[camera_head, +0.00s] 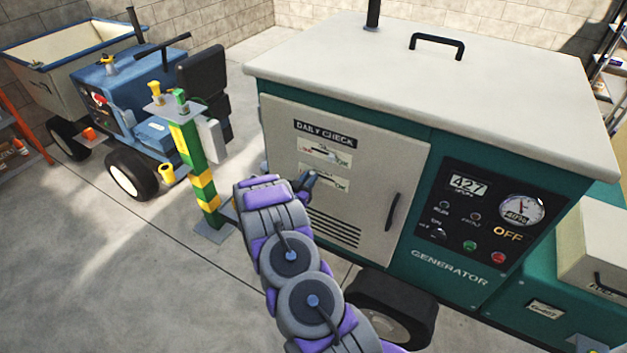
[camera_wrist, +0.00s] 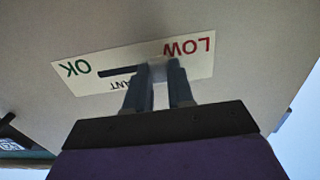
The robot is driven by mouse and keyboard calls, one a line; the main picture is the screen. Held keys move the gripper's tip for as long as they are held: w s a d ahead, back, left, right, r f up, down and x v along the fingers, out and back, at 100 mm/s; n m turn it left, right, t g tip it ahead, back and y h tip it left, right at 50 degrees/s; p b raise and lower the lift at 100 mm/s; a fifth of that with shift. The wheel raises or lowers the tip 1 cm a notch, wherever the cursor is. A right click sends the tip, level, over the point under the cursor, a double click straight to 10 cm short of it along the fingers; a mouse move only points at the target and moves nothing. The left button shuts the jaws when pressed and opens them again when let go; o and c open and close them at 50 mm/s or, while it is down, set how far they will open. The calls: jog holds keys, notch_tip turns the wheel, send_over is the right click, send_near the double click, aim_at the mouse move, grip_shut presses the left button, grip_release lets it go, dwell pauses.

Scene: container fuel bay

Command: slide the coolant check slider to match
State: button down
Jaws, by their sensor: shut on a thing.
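The coolant check plate (camera_wrist: 95,82) is upside down in the wrist view, with green OK at left, red LOW at right and a dark slot between. My gripper (camera_wrist: 160,72) is shut on the pale slider knob (camera_wrist: 159,73), which sits toward the LOW end. The bare slot runs from it toward OK. In the head view my gripper (camera_head: 309,180) is at the lower check plate (camera_head: 335,182) on the generator's door, partly hiding it. The upper check plate (camera_head: 322,153) is just above; its slider position is too small to tell.
The pale door (camera_head: 380,160) has a handle (camera_head: 391,211) right of the plates. The generator's control panel (camera_head: 480,212) is further right and reads OFF. A green-and-yellow post (camera_head: 192,160) and a blue vehicle (camera_head: 110,90) stand at left. Floor between is clear.

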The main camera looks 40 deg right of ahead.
jog(key=shift+w+a, duration=0.1)
jog(key=shift+w, duration=0.05)
jog(key=c, duration=1)
grip_release()
jog(key=shift+o, duration=0.2)
jog(key=p+v, duration=0.2)
jog(key=v, duration=1.5)
jog(key=shift+a, duration=0.25)
jog(key=shift+f, duration=0.1)
